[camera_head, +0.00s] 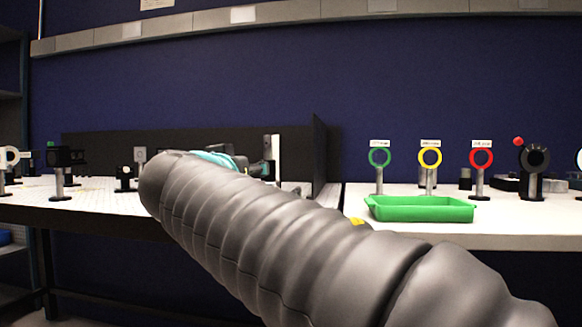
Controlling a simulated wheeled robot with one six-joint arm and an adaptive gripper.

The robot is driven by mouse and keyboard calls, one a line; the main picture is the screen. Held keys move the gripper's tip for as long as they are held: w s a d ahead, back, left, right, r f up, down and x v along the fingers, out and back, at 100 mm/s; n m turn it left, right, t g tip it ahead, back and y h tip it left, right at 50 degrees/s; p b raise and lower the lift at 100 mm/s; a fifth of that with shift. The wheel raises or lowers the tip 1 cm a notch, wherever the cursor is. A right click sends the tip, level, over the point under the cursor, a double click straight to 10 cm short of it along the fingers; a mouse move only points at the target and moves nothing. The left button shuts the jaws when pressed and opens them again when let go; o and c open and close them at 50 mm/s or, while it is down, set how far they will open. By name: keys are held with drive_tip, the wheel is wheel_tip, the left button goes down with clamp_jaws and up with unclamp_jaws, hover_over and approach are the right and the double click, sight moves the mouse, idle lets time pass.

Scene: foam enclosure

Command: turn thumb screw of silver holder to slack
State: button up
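A small grey square-faced holder (140,155) stands on the white perforated table at the left, just left of my arm. I cannot tell for sure whether it is the silver holder, and no thumb screw can be made out on it. My arm, in a grey ribbed sleeve, reaches from the lower right toward the left table and hides much of its middle. A teal part shows just behind the sleeve's far end. I cannot make out my gripper's fingers, nor whether they touch anything.
Black-mounted optics (65,157) and a white ring (8,158) stand at the left. A dark panel (319,150) borders the left table's right side. On the right table are a green tray (420,214) and green (379,157), yellow (429,157), red (481,158) and black rings (534,158).

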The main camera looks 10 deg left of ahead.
drive_tip(key=w+p, duration=0.1)
drive_tip(key=w, duration=0.8)
drive_tip(key=shift+w+p, duration=0.25)
drive_tip(key=shift+p, duration=0.05)
clamp_jaws()
